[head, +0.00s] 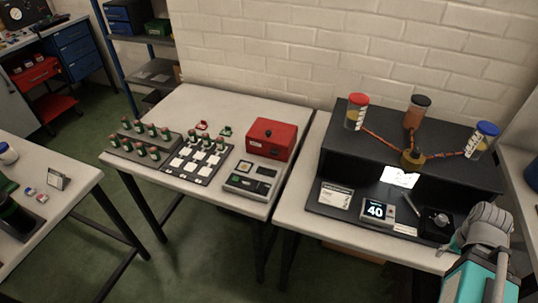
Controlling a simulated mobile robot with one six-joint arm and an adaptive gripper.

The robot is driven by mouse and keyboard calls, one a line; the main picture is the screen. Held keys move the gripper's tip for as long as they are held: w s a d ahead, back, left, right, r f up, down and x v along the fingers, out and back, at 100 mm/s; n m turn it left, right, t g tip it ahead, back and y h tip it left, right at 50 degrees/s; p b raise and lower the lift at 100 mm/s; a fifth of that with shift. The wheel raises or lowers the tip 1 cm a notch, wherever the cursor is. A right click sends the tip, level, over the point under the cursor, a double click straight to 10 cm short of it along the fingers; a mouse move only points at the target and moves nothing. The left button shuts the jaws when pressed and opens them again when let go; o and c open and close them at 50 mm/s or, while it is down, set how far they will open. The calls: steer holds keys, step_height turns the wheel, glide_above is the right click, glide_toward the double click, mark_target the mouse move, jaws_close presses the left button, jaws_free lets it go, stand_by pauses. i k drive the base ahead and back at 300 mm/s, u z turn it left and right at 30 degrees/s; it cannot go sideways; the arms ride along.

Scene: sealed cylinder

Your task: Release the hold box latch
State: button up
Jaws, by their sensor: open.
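A red box (272,139) stands at the back right corner of the middle table, and it looks like the hold box. The box looks shut. I cannot make out a separate latch at this size. My arm shows at the lower right, in front of the right table and well away from the red box.
In front of the box lies a grey device (251,180). To its left are a checkered tray (200,158) and a rack of several dark vials (144,143). The right table has a black stand (340,165) with coloured-lid jars and a display reading 40 (376,211).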

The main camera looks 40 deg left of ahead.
mark_target(275, 152)
steer(key=u, duration=0.05)
steer(key=k, duration=1.5)
steer(key=u, duration=1.05)
steer(key=i, duration=1)
steer(key=z, duration=0.05)
